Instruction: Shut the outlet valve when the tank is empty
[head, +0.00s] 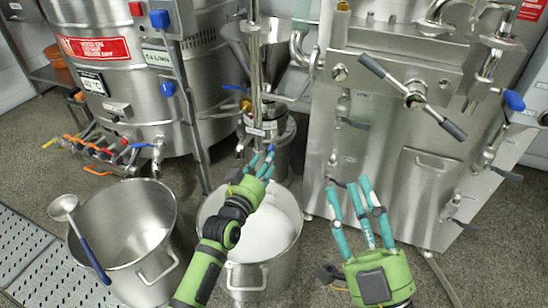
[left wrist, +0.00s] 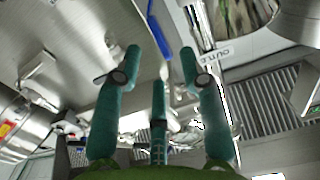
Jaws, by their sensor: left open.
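The colloid mill with its steel hopper (head: 238,45) stands in the middle of the head view. Its small label (head: 257,131) sits just above my left gripper (head: 262,165). That gripper is open, in front of the mill's lower outlet. In the left wrist view, a blue lever (left wrist: 159,36) lies beyond and between the spread fingers, with an outlet label (left wrist: 214,53) to its right. I cannot tell whether a finger touches the lever. A steel pot (head: 283,262) below holds white liquid. My right gripper (head: 354,195) is open and empty before the steel cabinet. The hopper's contents are unclear.
An empty-looking steel pot (head: 128,225) with a ladle (head: 66,208) on its rim stands at left. A large steel tank (head: 125,95) with colored valves is behind it. A steel cabinet (head: 385,150) with a crossbar handle (head: 413,97) fills the right.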

